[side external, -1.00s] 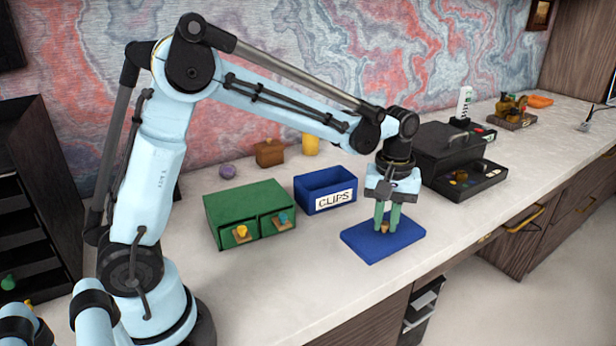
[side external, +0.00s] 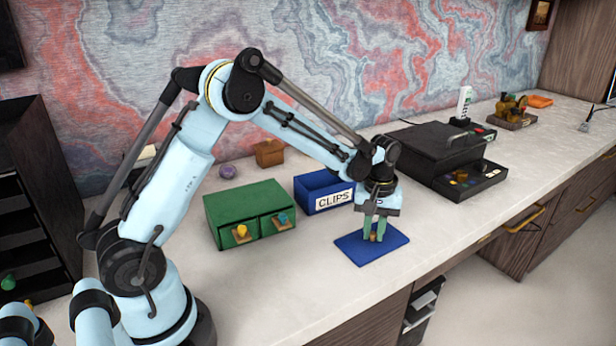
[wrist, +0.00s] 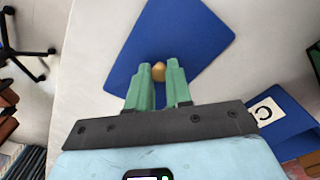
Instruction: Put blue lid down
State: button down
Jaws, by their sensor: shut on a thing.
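The blue lid (side external: 357,250) is a flat rectangular plate with a small tan knob (wrist: 158,71) in its middle. It lies level at or just above the desk top, in front of the open blue CLIPS box (side external: 325,192); I cannot tell whether it touches the desk. My gripper (side external: 374,237) points down over the lid, its green fingers shut on the knob. In the wrist view the lid (wrist: 200,32) spreads out beyond the fingertips (wrist: 159,70).
A green two-drawer cabinet (side external: 248,212) stands left of the CLIPS box. A black case (side external: 440,150) stands to the right. A purple ball (side external: 227,171) and brown box (side external: 269,153) sit behind. The pale desk (side external: 300,285) is clear toward its front edge.

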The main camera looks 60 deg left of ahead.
aim_at(373, 233)
jog(key=shift+f, duration=0.15)
jog(key=c, duration=1)
grip_release()
jog(key=shift+c, duration=0.2)
notch_tip(373, 233, up, 12)
jog(key=f, duration=0.1)
jog(key=s+d+r+m+t, duration=0.25)
jog(key=s+r+m, duration=0.2)
jog(key=s, duration=0.45)
jog(key=s+f+m+t, duration=0.2)
jog(key=s+m+t, duration=0.2)
jog(key=s, duration=0.4)
jog(key=shift+d+f+t, duration=0.25)
jog(key=shift+t, duration=0.1)
jog(key=shift+m, duration=0.25)
